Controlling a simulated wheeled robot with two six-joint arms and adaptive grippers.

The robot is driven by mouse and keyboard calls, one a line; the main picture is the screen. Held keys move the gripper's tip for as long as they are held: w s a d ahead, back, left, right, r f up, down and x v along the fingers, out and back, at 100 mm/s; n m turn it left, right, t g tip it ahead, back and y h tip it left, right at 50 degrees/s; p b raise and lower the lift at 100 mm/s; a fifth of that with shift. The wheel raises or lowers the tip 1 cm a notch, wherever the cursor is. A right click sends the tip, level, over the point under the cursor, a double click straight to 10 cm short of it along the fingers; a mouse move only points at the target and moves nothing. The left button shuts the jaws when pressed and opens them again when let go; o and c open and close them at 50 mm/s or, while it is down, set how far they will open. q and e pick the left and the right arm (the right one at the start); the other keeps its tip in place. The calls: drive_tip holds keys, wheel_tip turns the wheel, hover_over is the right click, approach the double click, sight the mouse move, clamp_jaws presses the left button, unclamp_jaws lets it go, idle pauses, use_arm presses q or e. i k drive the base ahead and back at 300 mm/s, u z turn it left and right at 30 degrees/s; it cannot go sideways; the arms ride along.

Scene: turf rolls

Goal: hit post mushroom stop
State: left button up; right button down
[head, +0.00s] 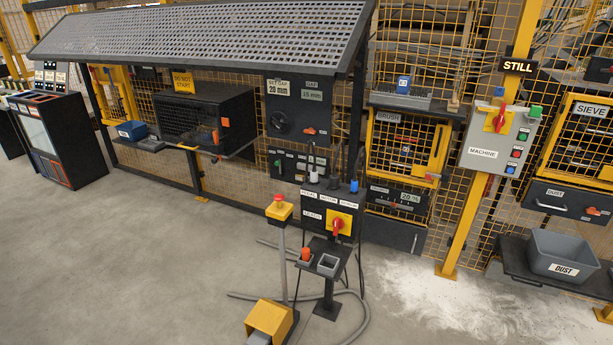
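A red mushroom stop button (279,199) sits on top of a yellow box (279,212). The box stands on a thin grey upright post (282,260) near the middle of the head view. The button faces upward and nothing touches it. I cannot tell from here whether it is pressed in. Neither of my grippers is in view.
A black control stand (328,212) with a red switch (337,227) stands just right of the post. A yellow foot pedal (270,319) and a grey hose (350,294) lie on the floor nearby. White dust (430,297) covers the floor at right. The floor at left is clear.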

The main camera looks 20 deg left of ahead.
sight(278, 197)
drive_tip(key=u, duration=0.2)
drive_tip(key=i, duration=1.05)
drive_tip(key=u, duration=1.05)
drive_tip(key=i, duration=0.65)
drive_tip(key=u, duration=0.45)
